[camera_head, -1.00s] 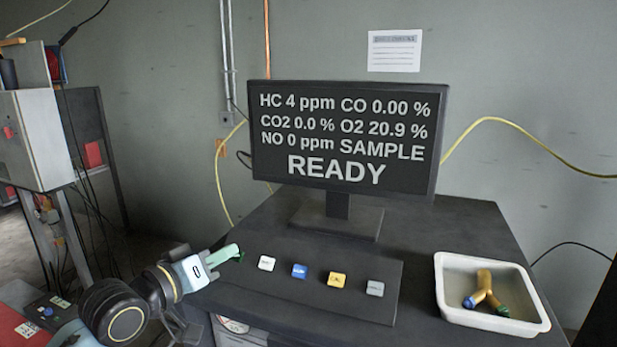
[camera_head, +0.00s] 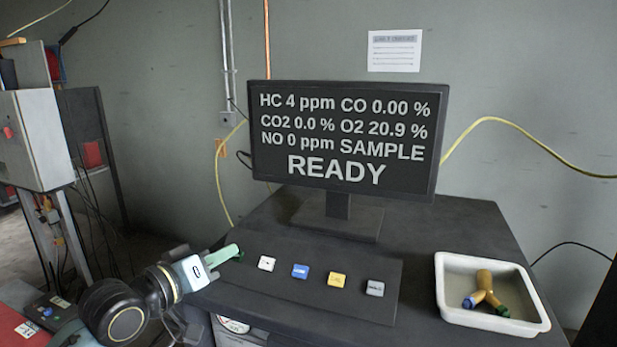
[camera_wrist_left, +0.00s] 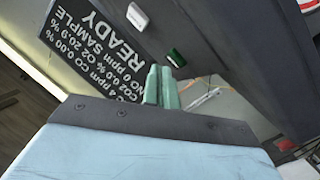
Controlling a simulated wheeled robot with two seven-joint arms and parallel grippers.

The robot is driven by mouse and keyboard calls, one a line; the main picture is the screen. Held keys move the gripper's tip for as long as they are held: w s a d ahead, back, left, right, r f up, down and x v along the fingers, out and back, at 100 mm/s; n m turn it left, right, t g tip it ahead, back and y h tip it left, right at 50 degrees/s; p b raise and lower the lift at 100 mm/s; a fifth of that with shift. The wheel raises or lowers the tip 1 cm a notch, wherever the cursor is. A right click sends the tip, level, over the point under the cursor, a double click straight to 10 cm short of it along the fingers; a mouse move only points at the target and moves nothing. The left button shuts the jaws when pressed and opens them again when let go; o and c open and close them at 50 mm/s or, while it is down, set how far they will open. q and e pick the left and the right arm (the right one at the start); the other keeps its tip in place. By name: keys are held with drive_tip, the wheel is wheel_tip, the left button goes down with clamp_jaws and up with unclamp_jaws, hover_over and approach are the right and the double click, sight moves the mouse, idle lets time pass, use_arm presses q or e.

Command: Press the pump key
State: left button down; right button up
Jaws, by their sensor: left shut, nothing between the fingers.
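A row of small keys sits on the dark key panel (camera_head: 330,300) in front of the monitor: white (camera_head: 267,263), blue (camera_head: 300,271), yellow (camera_head: 337,280) and grey (camera_head: 375,288). A green key (camera_wrist_left: 177,58) at the left end of the row shows in the left wrist view, near the white key (camera_wrist_left: 138,18); in the head view the gripper mostly hides it. I cannot read which is the pump key. My left gripper (camera_head: 236,250) is shut and empty, its green fingertips close to the green key. They also show in the left wrist view (camera_wrist_left: 162,82). Contact cannot be told.
The monitor (camera_head: 345,135) shows gas readings and READY. A white tray (camera_head: 447,300) with a Y-shaped fitting (camera_head: 484,287) stands on the right of the dark bench. Yellow hose and cables run along the wall. The space above the other keys is clear.

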use_arm(q)
drive_tip(key=shift+w+f, duration=0.1)
idle(0.4)
drive_tip(key=shift+w+d+f, duration=0.1)
drive_tip(key=shift+w+f, duration=0.05)
drive_tip(key=shift+f, duration=0.05)
idle(0.5)
drive_tip(key=shift+s+r+p, duration=0.3)
drive_tip(key=shift+r+p, duration=0.05)
drive_tip(key=shift+p, duration=0.5)
drive_tip(key=s+r+p, duration=0.1)
drive_tip(key=p, duration=0.1)
drive_tip(key=s+a+r+p, duration=0.1)
drive_tip(key=r+p, duration=0.1)
drive_tip(key=shift+s+a+r+p, duration=0.25)
drive_tip(key=shift+s+r+p, duration=0.55)
drive_tip(key=shift+p, duration=0.1)
